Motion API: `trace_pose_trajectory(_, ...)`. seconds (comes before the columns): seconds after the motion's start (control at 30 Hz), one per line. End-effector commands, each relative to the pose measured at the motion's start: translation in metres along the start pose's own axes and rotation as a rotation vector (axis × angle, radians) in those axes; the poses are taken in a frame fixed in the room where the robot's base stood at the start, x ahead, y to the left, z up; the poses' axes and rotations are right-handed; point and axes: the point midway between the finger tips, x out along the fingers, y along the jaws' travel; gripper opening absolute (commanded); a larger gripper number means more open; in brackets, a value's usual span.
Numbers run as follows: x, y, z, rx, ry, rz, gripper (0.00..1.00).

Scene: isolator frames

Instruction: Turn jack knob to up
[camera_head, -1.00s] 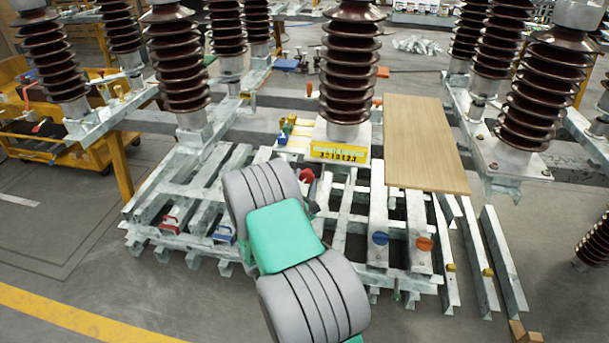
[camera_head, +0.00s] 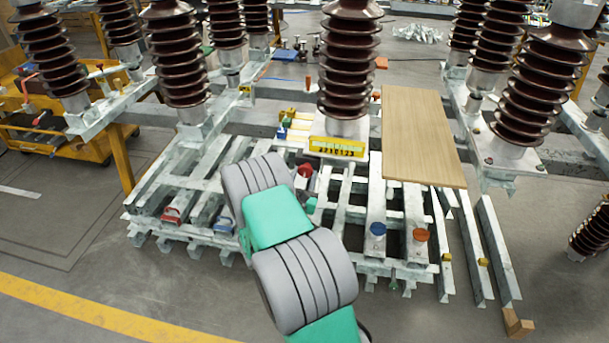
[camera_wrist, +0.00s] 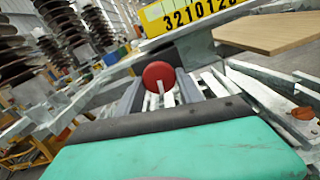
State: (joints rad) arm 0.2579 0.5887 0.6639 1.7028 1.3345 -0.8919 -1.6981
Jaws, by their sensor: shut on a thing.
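A round red knob (camera_head: 305,170) stands just past my arm, in front of the yellow number plate. In the wrist view the red knob (camera_wrist: 158,75) is near the middle, face towards the camera, with a pale bar below it. My gripper (camera_wrist: 158,92) is shut on the red knob, with grey finger-like parts on both sides of it. In the head view my grey and green arm hides most of the gripper. The knob's pointer or marking is too small to read.
A blue knob (camera_head: 377,229) and an orange knob (camera_head: 421,235) sit on steel beams at right. A red handle (camera_head: 172,215) and a blue handle (camera_head: 225,219) are at left.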

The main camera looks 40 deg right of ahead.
Motion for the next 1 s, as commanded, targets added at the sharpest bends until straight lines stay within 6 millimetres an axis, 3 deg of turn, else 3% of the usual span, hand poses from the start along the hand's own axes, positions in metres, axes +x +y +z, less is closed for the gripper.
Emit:
trace_pose_trajectory(0.17,0.000,0.002,0.001,0.003,-0.002,0.005,0.03)
trace_pose_trajectory(0.2,0.000,0.002,0.001,0.003,-0.002,0.004,0.47)
trace_pose_trajectory(0.4,0.001,0.001,0.001,0.003,-0.002,0.001,0.63)
trace_pose_trajectory(0.73,-0.006,0.001,-0.001,0.001,0.001,0.002,0.63)
trace_pose_trajectory(1.0,-0.056,0.002,-0.004,0.003,-0.002,0.007,0.63)
